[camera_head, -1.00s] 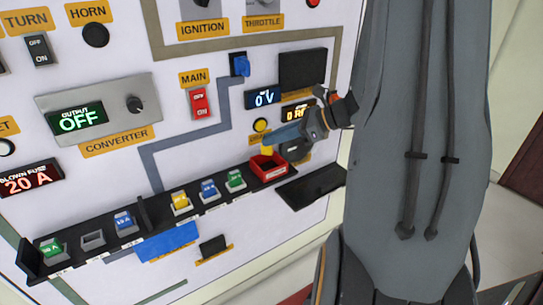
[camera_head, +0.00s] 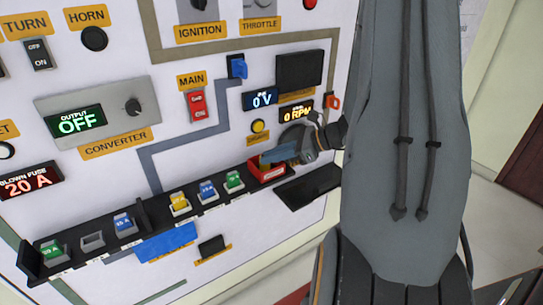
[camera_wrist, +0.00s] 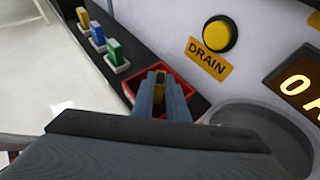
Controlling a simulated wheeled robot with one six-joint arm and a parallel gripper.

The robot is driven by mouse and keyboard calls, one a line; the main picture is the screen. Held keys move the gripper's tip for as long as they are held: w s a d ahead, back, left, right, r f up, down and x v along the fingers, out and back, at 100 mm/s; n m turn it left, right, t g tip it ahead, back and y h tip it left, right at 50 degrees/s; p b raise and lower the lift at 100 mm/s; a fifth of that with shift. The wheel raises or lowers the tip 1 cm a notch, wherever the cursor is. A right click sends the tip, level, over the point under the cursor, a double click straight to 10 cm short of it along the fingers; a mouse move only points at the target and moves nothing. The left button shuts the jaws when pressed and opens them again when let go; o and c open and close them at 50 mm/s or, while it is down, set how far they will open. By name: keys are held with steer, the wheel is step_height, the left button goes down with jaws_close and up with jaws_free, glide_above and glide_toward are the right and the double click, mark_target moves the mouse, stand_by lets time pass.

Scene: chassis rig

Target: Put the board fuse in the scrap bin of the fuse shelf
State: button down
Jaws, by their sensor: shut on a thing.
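My gripper (camera_head: 270,158) points down at the red scrap bin (camera_head: 268,173) at the right end of the black fuse shelf (camera_head: 150,222). In the wrist view its two blue-grey fingers (camera_wrist: 160,92) are shut on a yellow fuse with a dark part (camera_wrist: 159,88). The fuse and fingertips lie within the outline of the red bin (camera_wrist: 131,82), at or just inside its opening; I cannot tell the exact depth. In the head view the held fuse is hidden by the fingers and bin.
Yellow (camera_head: 180,203), blue (camera_head: 208,190) and green (camera_head: 234,181) fuses stand on the shelf left of the bin. Farther left are an empty holder (camera_head: 93,240) and more fuses. The yellow DRAIN button (camera_wrist: 220,35) and round grey disc (camera_wrist: 270,125) are close by.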

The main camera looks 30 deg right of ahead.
steer(key=c, duration=1.7)
jaws_free()
steer(key=shift+c, duration=0.2)
steer(key=shift+r, duration=0.1)
steer(key=b+v, duration=0.2)
steer(key=v, duration=0.9)
steer(key=s+a+f+n+g+h, duration=0.1)
steer(key=s+a+n+g+h, duration=0.1)
steer(key=a+n, duration=0.6)
steer(key=s+a+f+n+g+h, duration=0.2)
steer(key=s+a+n+g+h, duration=0.1)
steer(key=a+n, duration=0.4)
steer(key=s+a+f+n+g+h, duration=0.2)
steer(key=s+a+n+h, duration=0.1)
steer(key=a+n, duration=0.5)
steer(key=n+h, duration=0.1)
steer(key=n, duration=0.2)
steer(key=shift+s+a+n+g, duration=0.2)
steer(key=shift+a+n+g, duration=0.1)
steer(key=shift+n, duration=0.1)
